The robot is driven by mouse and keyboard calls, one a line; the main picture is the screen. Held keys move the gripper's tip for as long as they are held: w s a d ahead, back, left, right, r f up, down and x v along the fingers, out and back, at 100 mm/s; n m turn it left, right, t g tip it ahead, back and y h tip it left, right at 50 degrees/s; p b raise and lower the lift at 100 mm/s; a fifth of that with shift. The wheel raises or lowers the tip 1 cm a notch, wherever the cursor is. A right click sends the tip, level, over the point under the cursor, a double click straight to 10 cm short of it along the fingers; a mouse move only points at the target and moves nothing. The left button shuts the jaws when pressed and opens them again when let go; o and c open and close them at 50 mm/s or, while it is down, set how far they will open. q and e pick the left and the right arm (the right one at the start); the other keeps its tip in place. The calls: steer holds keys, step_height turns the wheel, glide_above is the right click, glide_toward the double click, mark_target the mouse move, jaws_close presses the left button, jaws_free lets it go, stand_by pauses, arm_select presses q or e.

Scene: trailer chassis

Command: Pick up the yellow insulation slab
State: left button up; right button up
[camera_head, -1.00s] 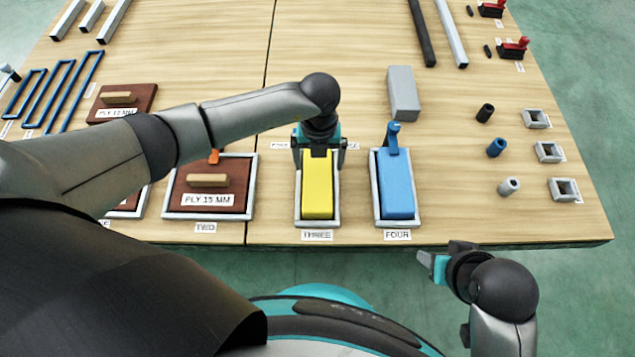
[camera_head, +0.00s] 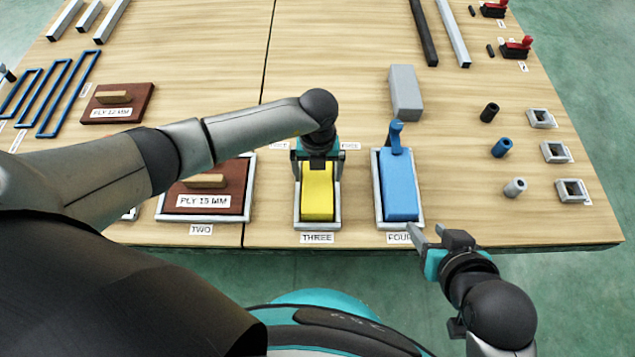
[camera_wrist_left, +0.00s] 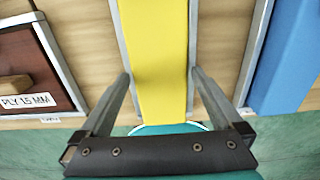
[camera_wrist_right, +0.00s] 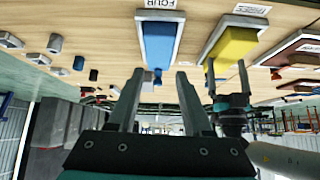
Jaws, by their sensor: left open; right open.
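The yellow insulation slab (camera_head: 317,195) lies in a grey-framed tray (camera_head: 337,222) labelled THREE at the table's front. It also shows in the left wrist view (camera_wrist_left: 157,55) and the right wrist view (camera_wrist_right: 234,46). My left gripper (camera_head: 317,165) is open above the far part of the slab. In the left wrist view its fingers (camera_wrist_left: 160,80) stand one on each side of the slab, apart from it. My right gripper (camera_head: 428,238) is open and empty at the table's front edge near label FOUR. The left gripper hides the slab's far end in the head view.
A blue slab (camera_head: 398,190) lies in the tray to the right, with a grey block (camera_head: 405,92) behind it. A brown PLY 15 MM board (camera_head: 208,195) sits in the tray to the left. The table middle behind my left gripper is clear.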

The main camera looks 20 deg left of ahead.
arm_select(q)
steer(key=shift+f, duration=0.6)
arm_select(e)
steer(key=shift+w+a+t+y, duration=0.3)
steer(key=shift+w+a+t, duration=0.2)
steer(key=shift+a+t, duration=0.25)
arm_select(q)
steer(key=c, duration=1.2)
steer(key=shift+o, duration=0.2)
steer(key=shift+r, duration=0.2)
arm_select(e)
steer(key=shift+d+g, duration=0.15)
steer(key=shift+g, duration=0.1)
